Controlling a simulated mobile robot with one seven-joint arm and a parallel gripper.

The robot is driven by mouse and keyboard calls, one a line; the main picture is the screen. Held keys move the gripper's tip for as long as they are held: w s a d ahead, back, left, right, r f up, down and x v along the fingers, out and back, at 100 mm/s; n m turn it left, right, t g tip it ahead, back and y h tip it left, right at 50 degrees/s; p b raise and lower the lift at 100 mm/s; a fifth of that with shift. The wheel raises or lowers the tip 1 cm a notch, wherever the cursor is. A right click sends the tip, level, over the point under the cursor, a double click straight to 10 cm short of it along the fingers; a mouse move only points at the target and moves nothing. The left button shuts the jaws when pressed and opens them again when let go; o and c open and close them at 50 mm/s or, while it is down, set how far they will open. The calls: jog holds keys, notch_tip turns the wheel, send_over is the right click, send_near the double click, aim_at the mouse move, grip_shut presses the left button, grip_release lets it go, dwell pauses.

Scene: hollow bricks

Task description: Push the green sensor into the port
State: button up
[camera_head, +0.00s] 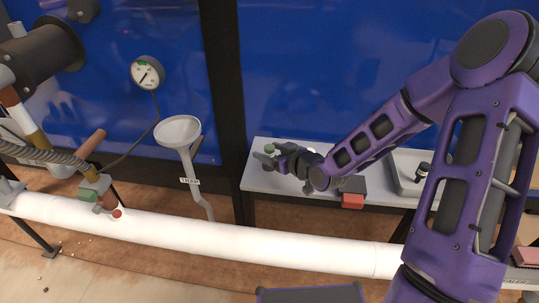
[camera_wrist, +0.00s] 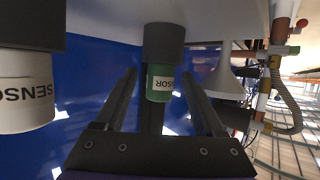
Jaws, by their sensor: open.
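The green sensor (camera_wrist: 160,83), with a white label, sits in a dark round holder (camera_wrist: 163,42) in the wrist view, which looks inverted. My gripper (camera_wrist: 160,76) is open, with one finger on each side of the green sensor. Gaps show between the sensor and both fingers. In the head view my gripper (camera_head: 264,156) is over the left end of a grey shelf, with a small bit of the green sensor (camera_head: 270,148) showing beside it. I cannot tell which fitting is the port.
A white sensor (camera_wrist: 22,98) in a dark holder is beside my gripper. A dark box with a red front (camera_head: 352,199) and a grey tray (camera_head: 408,170) share the shelf (camera_head: 258,181). A funnel (camera_head: 179,130), a gauge (camera_head: 147,72) and a white pipe (camera_head: 240,242) stand left and in front.

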jog(key=x, duration=0.3)
jog(key=shift+w+a, duration=0.1)
grip_shut()
